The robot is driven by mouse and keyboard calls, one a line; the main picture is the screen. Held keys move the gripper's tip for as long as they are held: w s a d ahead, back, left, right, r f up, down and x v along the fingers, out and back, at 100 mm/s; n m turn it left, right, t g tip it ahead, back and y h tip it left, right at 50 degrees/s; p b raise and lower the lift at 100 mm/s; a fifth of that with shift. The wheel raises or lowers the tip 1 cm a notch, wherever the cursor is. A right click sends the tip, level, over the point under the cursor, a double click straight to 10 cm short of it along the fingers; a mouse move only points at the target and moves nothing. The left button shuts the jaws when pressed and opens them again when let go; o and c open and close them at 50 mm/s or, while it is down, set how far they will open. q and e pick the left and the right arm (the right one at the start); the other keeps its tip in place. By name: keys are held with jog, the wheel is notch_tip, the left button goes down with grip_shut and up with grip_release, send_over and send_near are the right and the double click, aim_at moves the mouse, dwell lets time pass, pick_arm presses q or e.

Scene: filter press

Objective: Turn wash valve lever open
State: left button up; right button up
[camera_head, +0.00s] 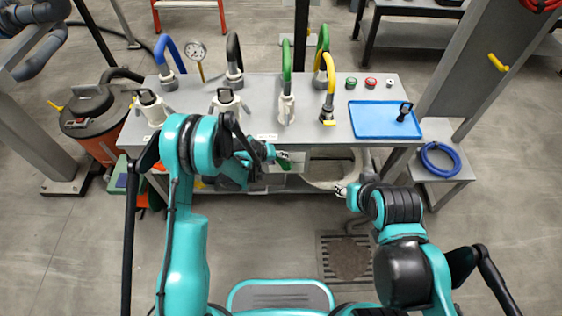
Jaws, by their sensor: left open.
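A grey bench (262,88) carries several valves with coloured hoses: blue (170,52), black (234,55), green (287,65) and yellow (330,75). A small yellow lever (327,121) shows at the foot of the yellow hose. I cannot tell which fitting is the wash valve. My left gripper (281,158) is open at the bench's front edge, in front of the green-hose valve (286,108); its fingers are small and partly hidden. My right gripper (342,190) hangs low in front of the bench, beside a pale hose; its jaws are too small to read.
A blue tray (368,128) with a black-handled tool (404,111) lies on the bench's right. Push buttons (371,82) and a gauge (195,50) stand behind. An orange drum (97,118) is at left, a coiled blue hose (440,159) at right. A floor drain (347,257) lies in front.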

pick_arm(q)
jog(key=shift+x, duration=0.9)
grip_shut()
jog(key=shift+r, duration=0.1)
